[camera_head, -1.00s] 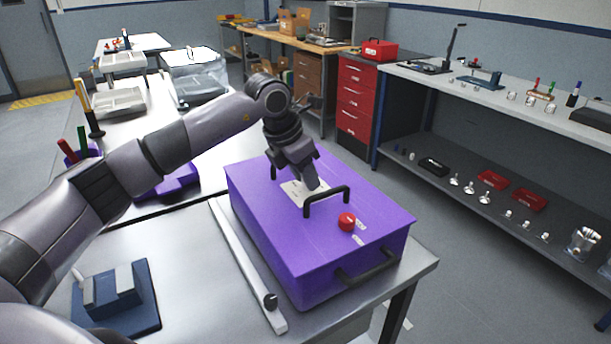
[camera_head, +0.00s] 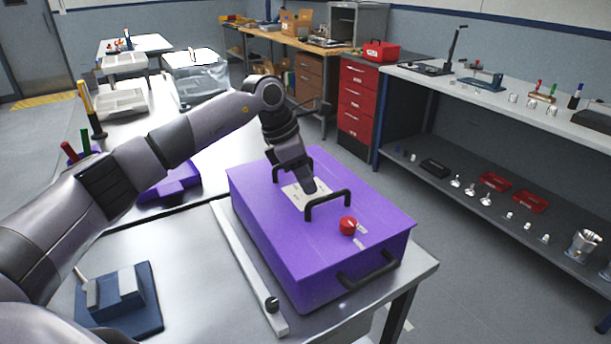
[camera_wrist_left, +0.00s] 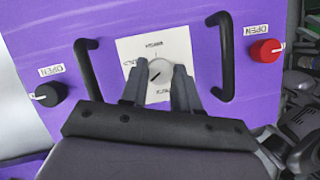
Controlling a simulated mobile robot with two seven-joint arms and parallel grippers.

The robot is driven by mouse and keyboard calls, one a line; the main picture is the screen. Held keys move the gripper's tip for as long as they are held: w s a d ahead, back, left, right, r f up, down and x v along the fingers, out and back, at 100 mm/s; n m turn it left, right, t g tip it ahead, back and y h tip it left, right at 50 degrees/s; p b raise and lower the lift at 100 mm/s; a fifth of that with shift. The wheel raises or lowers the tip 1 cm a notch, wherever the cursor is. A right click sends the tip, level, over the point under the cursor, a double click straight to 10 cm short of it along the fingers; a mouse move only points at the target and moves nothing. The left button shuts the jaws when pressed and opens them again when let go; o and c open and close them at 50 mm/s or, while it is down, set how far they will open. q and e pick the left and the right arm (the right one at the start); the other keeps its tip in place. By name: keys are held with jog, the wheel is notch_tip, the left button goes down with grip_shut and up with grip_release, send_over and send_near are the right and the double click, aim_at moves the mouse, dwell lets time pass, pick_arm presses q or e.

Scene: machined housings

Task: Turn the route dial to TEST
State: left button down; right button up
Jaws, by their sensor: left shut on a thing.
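The route dial (camera_wrist_left: 160,71) is a small pale round knob on a white label plate (camera_wrist_left: 146,50) on top of the purple housing (camera_head: 255,215). In the left wrist view it lies between my left gripper's fingers (camera_wrist_left: 160,79), which are shut on it. A dark mark on the knob slants toward the lower left. The plate's words are tilted and too small to read surely, so I cannot tell which position is TEST. In the head view my left gripper (camera_head: 308,188) reaches down onto the plate (camera_head: 293,196) and hides the dial. My right gripper is out of view.
Black handles flank the plate, a near one (camera_head: 329,198) and a far one (camera_head: 277,168). A red knob (camera_head: 348,226) marked OPEN sits on the lid, and a black knob (camera_wrist_left: 47,95) sits opposite. A pale bar (camera_head: 245,260) and a blue fixture (camera_head: 120,300) lie on the bench.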

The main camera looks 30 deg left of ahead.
aim_at(293, 194)
pick_arm(q)
jog(key=shift+r, duration=0.1)
jog(key=c, duration=0.8)
grip_release()
jog(key=v, duration=0.7)
jog(key=shift+b, duration=0.4)
